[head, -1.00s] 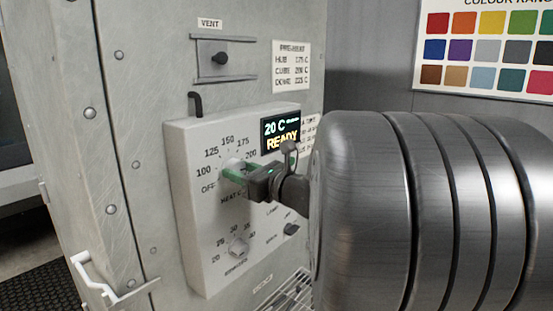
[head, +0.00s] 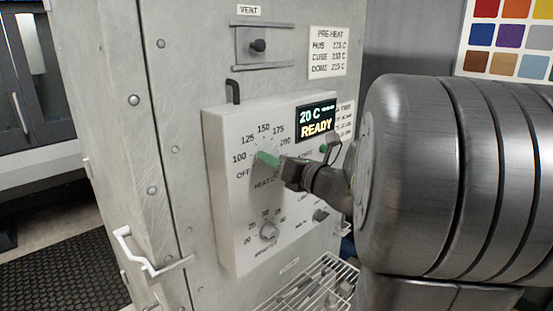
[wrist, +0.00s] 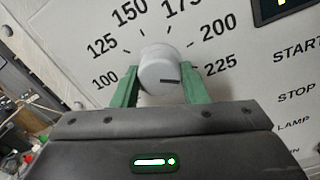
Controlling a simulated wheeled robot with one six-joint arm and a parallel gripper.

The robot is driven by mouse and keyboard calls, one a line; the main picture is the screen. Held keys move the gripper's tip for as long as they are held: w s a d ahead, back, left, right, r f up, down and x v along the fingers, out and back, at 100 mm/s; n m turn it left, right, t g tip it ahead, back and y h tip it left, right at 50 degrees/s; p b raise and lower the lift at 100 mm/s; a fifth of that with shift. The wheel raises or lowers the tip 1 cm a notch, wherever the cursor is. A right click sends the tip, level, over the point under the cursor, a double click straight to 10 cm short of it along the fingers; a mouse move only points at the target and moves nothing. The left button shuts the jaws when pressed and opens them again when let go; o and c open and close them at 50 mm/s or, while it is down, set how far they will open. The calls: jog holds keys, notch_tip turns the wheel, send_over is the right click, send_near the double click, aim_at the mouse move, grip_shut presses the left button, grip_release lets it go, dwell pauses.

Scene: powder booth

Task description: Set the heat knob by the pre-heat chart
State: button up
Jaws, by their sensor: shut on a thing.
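The heat knob (wrist: 160,68) is a round white-grey knob on the control panel, with a dark line on its face. In the wrist view the line points right, on the 225 side of the dial; the exact setting is hard to tell. My gripper (head: 267,158) is shut on the knob, with one green finger on each side. In the head view the fingers and wrist largely hide the knob. The pre-heat chart (head: 328,51) is a white card above the panel with three temperature rows in small, blurred print. The display (head: 317,119) reads 20 C and READY.
A second knob (head: 268,231) sits below on the same panel (head: 222,200). A dark switch (head: 320,215) is at its lower right. A vent slide (head: 258,46) is above, a white handle (head: 145,254) at lower left, and a wire rack (head: 310,284) below.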

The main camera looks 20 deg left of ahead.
jog(key=shift+r, duration=0.25)
jog(key=o, duration=1)
jog(key=shift+a, duration=0.1)
jog(key=shift+c, duration=0.2)
jog(key=shift+a+f, duration=0.15)
jog(key=shift+f, duration=0.05)
jog(key=shift+d, duration=0.2)
jog(key=b+v, duration=0.3)
jog(key=v, duration=1)
jog(key=shift+s+d, duration=0.15)
jog(key=shift+d, duration=0.1)
jog(key=p+x, duration=0.3)
jog(key=x, duration=1)
jog(key=shift+w+a+f, duration=0.1)
jog(key=shift+w+a, duration=0.1)
jog(key=shift+a, duration=0.15)
